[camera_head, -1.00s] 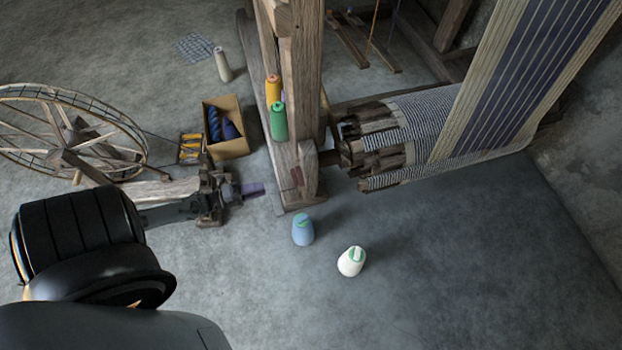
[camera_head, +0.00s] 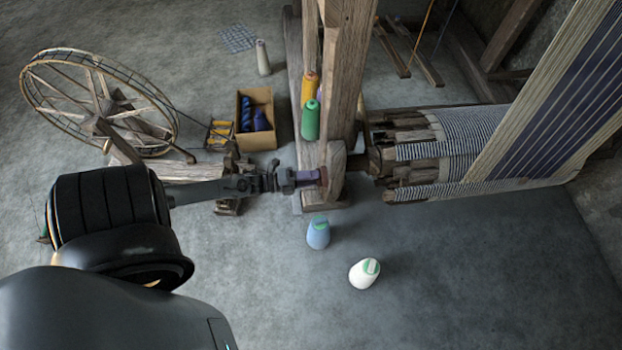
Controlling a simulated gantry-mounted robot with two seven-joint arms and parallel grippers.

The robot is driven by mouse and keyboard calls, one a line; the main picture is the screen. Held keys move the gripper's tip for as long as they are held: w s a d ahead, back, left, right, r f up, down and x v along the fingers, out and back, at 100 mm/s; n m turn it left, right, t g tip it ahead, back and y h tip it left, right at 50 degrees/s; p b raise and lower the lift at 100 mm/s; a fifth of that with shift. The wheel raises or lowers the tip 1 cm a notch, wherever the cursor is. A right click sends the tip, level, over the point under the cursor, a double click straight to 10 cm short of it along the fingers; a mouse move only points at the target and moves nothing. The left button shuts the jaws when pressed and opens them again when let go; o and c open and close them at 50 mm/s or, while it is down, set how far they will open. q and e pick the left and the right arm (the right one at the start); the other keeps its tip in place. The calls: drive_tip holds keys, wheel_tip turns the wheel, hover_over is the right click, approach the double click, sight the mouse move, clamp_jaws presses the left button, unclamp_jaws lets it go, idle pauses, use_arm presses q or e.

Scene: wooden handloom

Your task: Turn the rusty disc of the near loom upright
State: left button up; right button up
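The near loom has a thick wooden post (camera_head: 340,85) and a beam wound with striped cloth (camera_head: 465,132). A small rusty reddish part, seemingly the disc (camera_head: 323,176), shows low on the post's left face. It is small and partly covered by my gripper, so its tilt is unclear. My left gripper (camera_head: 311,178) reaches in from the left, its purplish fingertips right at the disc. I cannot tell whether they touch it or how far apart they are. My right gripper is not in view.
A blue cone (camera_head: 318,234) and a white cone (camera_head: 364,273) stand on the floor below the post. Green (camera_head: 310,121) and orange (camera_head: 310,87) spools stand beside it. A spinning wheel (camera_head: 98,103) and a cardboard box (camera_head: 257,140) lie left. The lower right floor is clear.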

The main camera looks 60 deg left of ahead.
use_arm(q)
drive_tip(key=shift+w, duration=0.1)
clamp_jaws()
idle(0.4)
drive_tip(key=n+p, duration=0.5)
drive_tip(key=n, duration=1.2)
drive_tip(key=shift+r+n+p, duration=0.1)
drive_tip(key=shift+n+p, duration=0.3)
idle(0.4)
